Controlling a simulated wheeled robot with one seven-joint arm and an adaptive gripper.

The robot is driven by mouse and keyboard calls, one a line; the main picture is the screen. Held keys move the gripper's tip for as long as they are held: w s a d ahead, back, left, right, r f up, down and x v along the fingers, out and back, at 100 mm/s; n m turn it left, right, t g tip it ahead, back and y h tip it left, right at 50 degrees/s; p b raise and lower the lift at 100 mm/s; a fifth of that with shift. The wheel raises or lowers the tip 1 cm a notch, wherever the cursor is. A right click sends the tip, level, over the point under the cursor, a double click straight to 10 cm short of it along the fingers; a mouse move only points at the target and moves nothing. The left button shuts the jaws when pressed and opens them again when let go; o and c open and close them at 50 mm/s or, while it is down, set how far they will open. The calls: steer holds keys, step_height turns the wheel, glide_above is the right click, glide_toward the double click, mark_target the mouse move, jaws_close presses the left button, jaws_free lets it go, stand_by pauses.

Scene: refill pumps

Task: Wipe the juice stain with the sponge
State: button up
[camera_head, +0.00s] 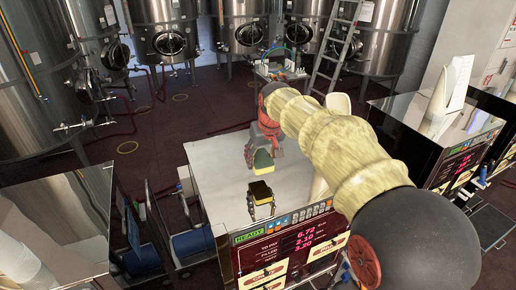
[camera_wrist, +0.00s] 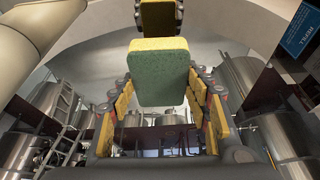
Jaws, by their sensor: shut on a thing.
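My gripper (camera_head: 264,150) is above the shiny top of the metal pump counter (camera_head: 215,172), pointing down. It is shut on the sponge (camera_head: 263,162), which is green on its broad face and yellow along one edge. In the wrist view the sponge (camera_wrist: 160,75) sits between the two yellow-padded fingers. The sponge is held apart from the counter, and its mirror image, with the fingers, shows in the counter top below it. I cannot make out a juice stain in either view; my arm hides part of the counter top.
The counter's front has a lit price display (camera_head: 305,238) and yellow labels. A similar pump unit (camera_head: 440,135) stands at right, and another metal counter (camera_head: 65,225) at left. Blue kegs (camera_head: 190,243) sit between them. Steel tanks (camera_head: 165,30) and a ladder (camera_head: 335,50) stand behind.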

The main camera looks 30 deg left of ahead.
steer(key=shift+w+d+r+p, duration=0.1)
steer(key=shift+r+p, duration=0.25)
steer(key=shift+r, duration=0.7)
